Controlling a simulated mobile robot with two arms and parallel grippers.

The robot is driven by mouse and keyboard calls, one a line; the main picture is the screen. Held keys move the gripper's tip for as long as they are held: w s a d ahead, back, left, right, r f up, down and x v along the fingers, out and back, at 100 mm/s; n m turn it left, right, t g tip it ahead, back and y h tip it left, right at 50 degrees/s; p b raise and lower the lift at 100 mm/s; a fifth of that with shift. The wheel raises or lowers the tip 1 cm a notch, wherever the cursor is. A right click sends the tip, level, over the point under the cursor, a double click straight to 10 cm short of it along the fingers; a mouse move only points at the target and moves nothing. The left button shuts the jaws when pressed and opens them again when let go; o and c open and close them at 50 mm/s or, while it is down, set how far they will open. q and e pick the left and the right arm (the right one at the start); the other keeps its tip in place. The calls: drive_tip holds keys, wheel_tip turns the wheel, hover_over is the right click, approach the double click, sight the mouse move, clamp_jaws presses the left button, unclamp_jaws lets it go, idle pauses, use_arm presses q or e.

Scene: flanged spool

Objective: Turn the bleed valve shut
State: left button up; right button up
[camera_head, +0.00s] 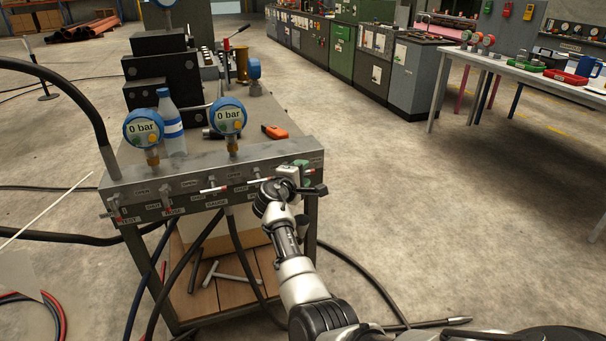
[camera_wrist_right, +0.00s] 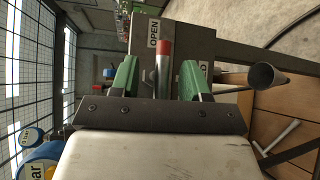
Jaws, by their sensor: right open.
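A grey valve block (camera_head: 212,160) runs along the front of the bench, with a row of small red-and-white levers under OPEN and SHUT labels. My right gripper (camera_head: 300,174) is at the block's right end, partly hiding the valve there. In the wrist view my right gripper (camera_wrist_right: 158,72) is open, its two green fingers on either side of a lever (camera_wrist_right: 163,48) with a red tip. The lever lies between the fingers with a gap on each side. An OPEN label is beside its red tip; the other label is mostly hidden. My left gripper is not in view.
Two blue gauges (camera_head: 143,127) (camera_head: 229,117) reading 0 bar stand above the block. A bottle (camera_head: 170,125) and an orange-handled tool (camera_head: 274,131) are behind it. Black hoses (camera_head: 237,250) hang below. The floor to the right is largely clear.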

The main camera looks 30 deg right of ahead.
drive_tip(key=shift+w+d, duration=0.25)
drive_tip(key=shift+d, duration=0.2)
clamp_jaws()
drive_tip(key=shift+r+m+y+p, duration=0.1)
drive_tip(key=shift+m+y+p, duration=0.25)
drive_tip(key=shift+p, duration=0.5)
drive_tip(key=m+y+p, duration=0.2)
drive_tip(key=y+p, duration=0.2)
drive_tip(key=p, duration=0.3)
drive_tip(key=m+y+p, duration=0.3)
drive_tip(key=y+p, duration=0.1)
drive_tip(key=p, duration=0.3)
drive_tip(key=shift+s+d+y, duration=0.1)
drive_tip(key=shift+y, duration=0.25)
drive_tip(key=shift+f+m+y+p, duration=0.25)
drive_tip(key=shift+m+y+p, duration=0.5)
drive_tip(key=shift+y, duration=0.25)
drive_tip(key=shift+f+m+t+y, duration=0.1)
drive_tip(key=shift+m+t+y, duration=0.3)
drive_tip(key=shift+y, duration=0.7)
